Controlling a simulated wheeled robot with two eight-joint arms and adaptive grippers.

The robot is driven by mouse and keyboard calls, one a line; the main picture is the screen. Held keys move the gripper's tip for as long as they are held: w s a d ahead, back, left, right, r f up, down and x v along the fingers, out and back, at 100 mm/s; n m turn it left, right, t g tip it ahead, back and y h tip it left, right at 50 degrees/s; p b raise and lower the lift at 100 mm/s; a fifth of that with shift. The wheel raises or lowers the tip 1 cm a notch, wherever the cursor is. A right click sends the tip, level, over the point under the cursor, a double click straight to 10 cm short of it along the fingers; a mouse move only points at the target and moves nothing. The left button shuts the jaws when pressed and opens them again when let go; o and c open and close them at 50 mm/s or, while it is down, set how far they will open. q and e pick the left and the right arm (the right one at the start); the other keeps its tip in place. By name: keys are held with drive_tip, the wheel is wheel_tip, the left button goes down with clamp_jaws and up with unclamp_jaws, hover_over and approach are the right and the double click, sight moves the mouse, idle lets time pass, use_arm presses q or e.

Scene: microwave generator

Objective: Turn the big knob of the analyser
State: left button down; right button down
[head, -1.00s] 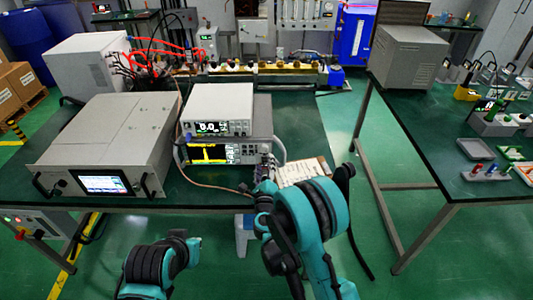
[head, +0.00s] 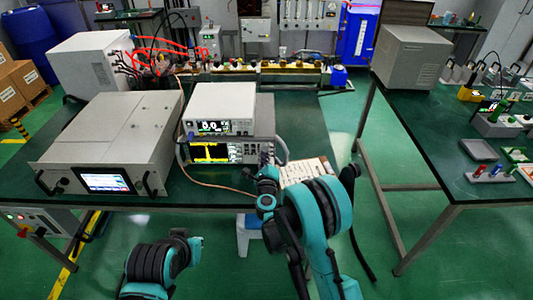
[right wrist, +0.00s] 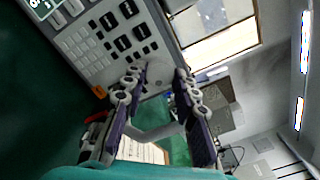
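The analyser (head: 230,151), with a yellow trace on its screen, sits under a smaller white instrument on the left table. Its keypad panel (right wrist: 83,45) fills the upper left of the right wrist view. My left gripper is out of view.
The white instrument (head: 221,97) rests on the analyser. A large grey unit (head: 115,130) stands to the left. A thin cable runs along the table front. Papers (head: 307,170) lie right of the analyser. A second table (head: 425,165) stands farther right.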

drive_tip(key=shift+f+m+b, duration=0.15)
drive_tip(key=shift+m+b, duration=0.4)
drive_tip(key=shift+m, duration=0.35)
drive_tip(key=shift+m+b, duration=0.35)
drive_tip(key=shift+m, duration=0.75)
drive_tip(key=c, duration=1.2)
unclamp_jaws()
drive_tip(key=s, duration=0.7)
drive_tip(key=shift+s, duration=0.25)
